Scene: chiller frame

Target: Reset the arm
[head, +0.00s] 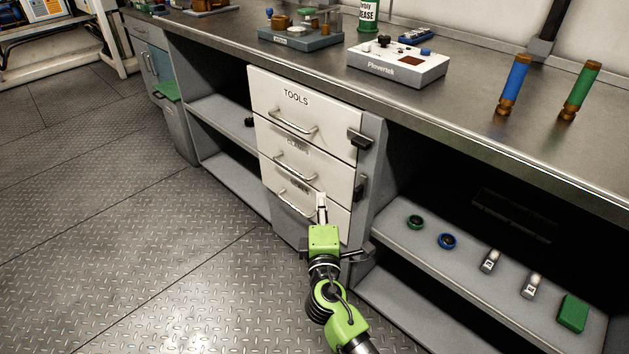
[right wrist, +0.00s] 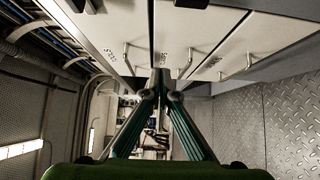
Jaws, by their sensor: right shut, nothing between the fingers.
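My right arm, green and black, reaches up from the bottom of the head view. My right gripper (head: 322,201) is shut and empty in front of the lowest drawer of the white drawer unit (head: 284,95). In the right wrist view its fingertips (right wrist: 160,75) meet, with the white drawer fronts (right wrist: 200,25) and their handles just beyond. I cannot tell whether the fingers touch the drawer front. The drawers, the top one marked TOOLS, look closed. My left gripper is not in view.
A steel worktop (head: 470,90) carries a white Plovertek device (head: 398,66), a blue cylinder (head: 513,84) and a green cylinder (head: 580,90). The open shelf (head: 470,265) at right holds green and blue rings, two small weights and a green block (head: 573,313). The floor (head: 120,230) at left is clear.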

